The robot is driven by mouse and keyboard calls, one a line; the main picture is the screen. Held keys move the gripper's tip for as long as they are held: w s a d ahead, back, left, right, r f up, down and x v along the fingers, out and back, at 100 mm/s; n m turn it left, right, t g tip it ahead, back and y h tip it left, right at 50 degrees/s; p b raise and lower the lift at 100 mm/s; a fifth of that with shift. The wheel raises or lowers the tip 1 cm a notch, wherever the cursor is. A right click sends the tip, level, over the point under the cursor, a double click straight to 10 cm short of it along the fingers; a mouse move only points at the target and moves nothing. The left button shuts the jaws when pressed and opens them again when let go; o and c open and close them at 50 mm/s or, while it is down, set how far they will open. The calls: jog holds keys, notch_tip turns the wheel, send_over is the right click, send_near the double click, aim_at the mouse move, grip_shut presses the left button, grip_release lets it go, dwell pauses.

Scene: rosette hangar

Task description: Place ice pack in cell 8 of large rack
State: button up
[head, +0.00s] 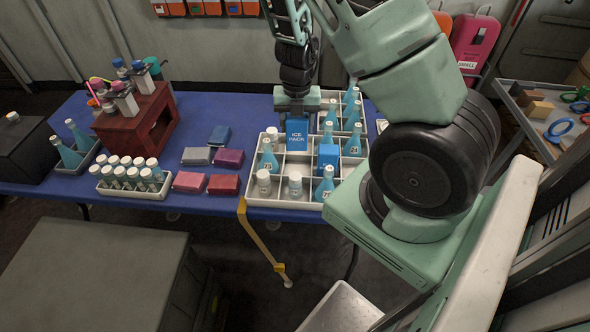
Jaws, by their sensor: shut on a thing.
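My gripper (298,112) points down and is shut on a blue ice pack (297,134) labelled "ICE PACK". The ice pack is upright over the middle-left part of the large white rack (290,211). I cannot tell whether its lower end is inside a cell or just above one. A second blue block (328,157) stands in a cell to the right. Several bottles with teal contents, one of them a front bottle (325,186), and white jars (295,185) fill other cells. Cell numbers are not readable.
The blue table (225,110) also holds a small bottle rack (130,190), several coloured packs (222,184), a dark red stand (138,125) and a black box (25,148). A grey cabinet (100,270) stands in front. A cart (550,115) is at the right.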

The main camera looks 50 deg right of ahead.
jog(key=shift+s+d+f+m+b, duration=0.15)
jog(key=shift+f+m+b, duration=0.25)
jog(key=shift+f, duration=0.5)
notch_tip(320, 180, down, 10)
jog(key=b, duration=0.4)
jog(key=shift+r, duration=0.25)
jog(key=shift+f, duration=0.15)
jog(key=o, duration=1.2)
jog(key=shift+o, duration=0.2)
